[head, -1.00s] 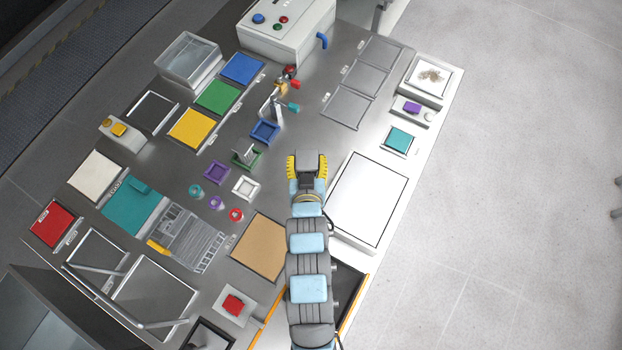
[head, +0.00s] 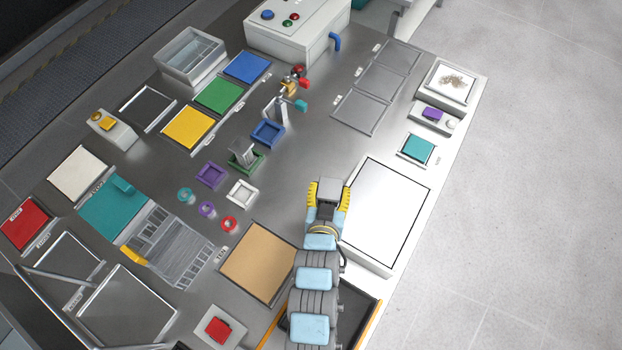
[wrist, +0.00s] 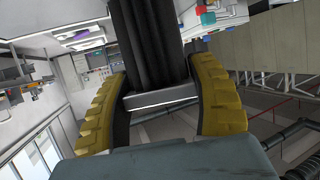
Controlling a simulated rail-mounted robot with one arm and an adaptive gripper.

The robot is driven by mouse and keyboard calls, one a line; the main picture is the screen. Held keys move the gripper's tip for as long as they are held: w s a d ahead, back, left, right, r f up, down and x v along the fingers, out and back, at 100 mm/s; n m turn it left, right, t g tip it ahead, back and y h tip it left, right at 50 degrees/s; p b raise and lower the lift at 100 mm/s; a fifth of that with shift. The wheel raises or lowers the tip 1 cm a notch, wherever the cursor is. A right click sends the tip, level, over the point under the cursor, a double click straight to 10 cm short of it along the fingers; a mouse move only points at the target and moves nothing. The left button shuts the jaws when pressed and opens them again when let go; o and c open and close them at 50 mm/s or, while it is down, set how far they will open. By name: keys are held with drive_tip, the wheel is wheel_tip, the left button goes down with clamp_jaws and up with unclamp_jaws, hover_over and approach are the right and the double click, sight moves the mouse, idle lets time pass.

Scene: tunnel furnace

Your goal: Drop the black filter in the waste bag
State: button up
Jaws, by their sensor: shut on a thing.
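The black filter (wrist: 150,40) shows in the wrist view as a dark ribbed body between my yellow-padded fingers. My gripper (head: 328,188) is shut on it. In the head view, my gripper is above the grey bench, just left of the large white panel (head: 385,215). There the filter is hard to tell from the dark middle of the gripper. I cannot make out a waste bag in either view. A dark, orange-edged opening (head: 358,315) beside my arm at the bench front is partly hidden by the arm.
A white control box (head: 298,30) and a clear bin (head: 190,55) stand at the back. Blue, green and yellow squares, small coloured fixtures and a tan board (head: 258,262) lie left of my arm. A grey stretch of bench (head: 320,140) is clear. Open floor (head: 550,180) lies to the right.

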drive_tip(key=shift+w+a+f+b, duration=0.7)
drive_tip(key=shift+w+f+b, duration=0.3)
drive_tip(key=shift+w+f, duration=1.1)
drive_tip(key=shift+w+a+f+b, duration=0.7)
drive_tip(key=shift+w+f+b, duration=0.3)
drive_tip(key=shift+w+f, duration=1.05)
drive_tip(key=shift+w+a+f+b, duration=0.7)
drive_tip(key=shift+w+f+b, duration=0.3)
drive_tip(key=shift+w+f, duration=1.1)
drive_tip(key=shift+s, duration=0.1)
drive_tip(key=shift+f, duration=0.2)
drive_tip(key=o, duration=1.2)
drive_tip(key=shift+o, duration=0.2)
